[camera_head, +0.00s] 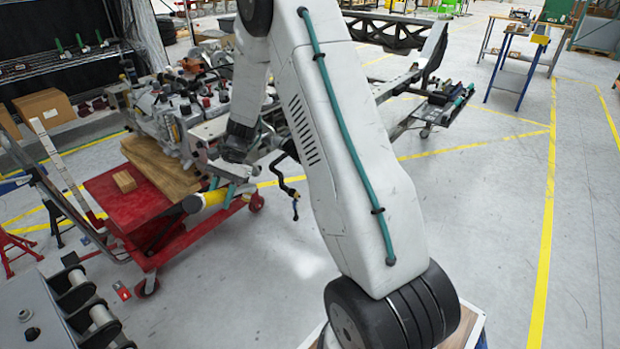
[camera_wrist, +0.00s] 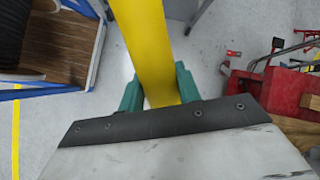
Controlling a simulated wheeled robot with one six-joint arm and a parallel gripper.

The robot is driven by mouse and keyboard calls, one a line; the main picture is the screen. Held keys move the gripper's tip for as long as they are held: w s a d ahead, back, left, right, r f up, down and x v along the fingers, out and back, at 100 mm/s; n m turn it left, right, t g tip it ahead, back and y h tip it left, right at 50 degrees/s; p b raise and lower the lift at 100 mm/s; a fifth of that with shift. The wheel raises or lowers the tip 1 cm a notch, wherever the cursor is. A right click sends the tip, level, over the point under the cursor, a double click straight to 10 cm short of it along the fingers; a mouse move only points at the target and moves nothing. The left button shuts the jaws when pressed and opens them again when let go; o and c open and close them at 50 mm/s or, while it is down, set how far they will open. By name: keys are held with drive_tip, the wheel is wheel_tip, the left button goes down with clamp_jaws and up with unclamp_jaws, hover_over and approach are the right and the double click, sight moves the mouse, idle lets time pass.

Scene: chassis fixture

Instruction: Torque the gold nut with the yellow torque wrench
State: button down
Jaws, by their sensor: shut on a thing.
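The yellow torque wrench (camera_head: 212,198) is in my gripper (camera_head: 223,190), beside the red cart in the head view. Its dark round end points left. In the wrist view the wrench (camera_wrist: 146,50) is a broad yellow bar running up out of the picture between the two teal fingers of my gripper (camera_wrist: 158,88). The fingers are shut on it. Most of the wrench's length is hidden by my arm or out of frame. I cannot make out the gold nut in either view.
A red cart (camera_head: 112,207) bears wooden blocks and a metal engine assembly (camera_head: 165,110) close behind my gripper. A chassis frame (camera_head: 400,75) extends behind my arm. A grey fixture (camera_head: 40,315) stands at lower left.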

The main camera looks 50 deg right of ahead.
drive_tip(key=s+d+f+m+t+h, duration=0.2)
drive_tip(key=d+m+t, duration=0.4)
drive_tip(key=d, duration=0.4)
drive_tip(key=s+d+f+m+t+h, duration=0.25)
drive_tip(key=d+m+t, duration=0.4)
drive_tip(key=d, duration=0.35)
drive_tip(key=s+d+f+m+t+h, duration=0.1)
drive_tip(key=s+d+f+m+t, duration=0.1)
drive_tip(key=d+m+t, duration=0.6)
drive_tip(key=w+d+n+g, duration=0.1)
drive_tip(key=w+n, duration=0.1)
drive_tip(key=w, duration=0.4)
drive_tip(key=shift+w+d+f+g, duration=0.15)
drive_tip(key=shift+w+g, duration=0.2)
drive_tip(key=shift+w, duration=1.05)
drive_tip(key=shift+r, duration=0.2)
drive_tip(key=shift+w+d+r+m, duration=0.1)
drive_tip(key=shift+d+r+m, duration=0.15)
drive_tip(key=shift+d, duration=0.35)
drive_tip(key=shift+d, duration=0.2)
drive_tip(key=shift+w+d+r+m, duration=0.1)
drive_tip(key=shift+d+r+m, duration=0.1)
drive_tip(key=shift+d+m, duration=0.3)
